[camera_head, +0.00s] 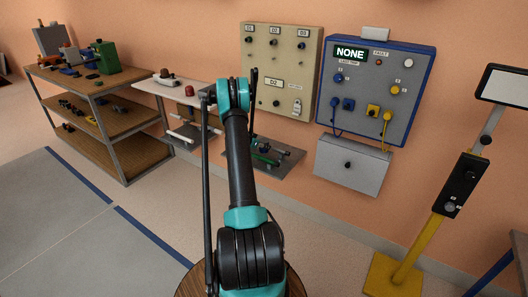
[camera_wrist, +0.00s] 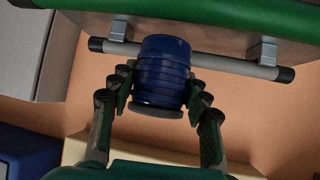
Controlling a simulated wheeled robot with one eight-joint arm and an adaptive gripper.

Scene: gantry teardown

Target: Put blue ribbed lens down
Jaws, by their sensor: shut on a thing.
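In the wrist view, the blue ribbed lens (camera_wrist: 162,72) sits between the two fingers of my gripper (camera_wrist: 160,88). The fingers press on its sides. It is a short dark blue cylinder with ribs and a grey rim at its lower end in the picture. It overlaps a grey rod with black ends (camera_wrist: 223,64); I cannot tell whether they touch. In the head view my arm hides the lens and most of my gripper.
A dark grey shelf (camera_head: 284,177) holds green and grey parts behind my arm. A beige panel (camera_head: 278,92) hangs above it. A blue-edged panel (camera_head: 365,90) and a grey box (camera_head: 350,166) are to the right. A brown shelving rack (camera_head: 128,170) stands at left.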

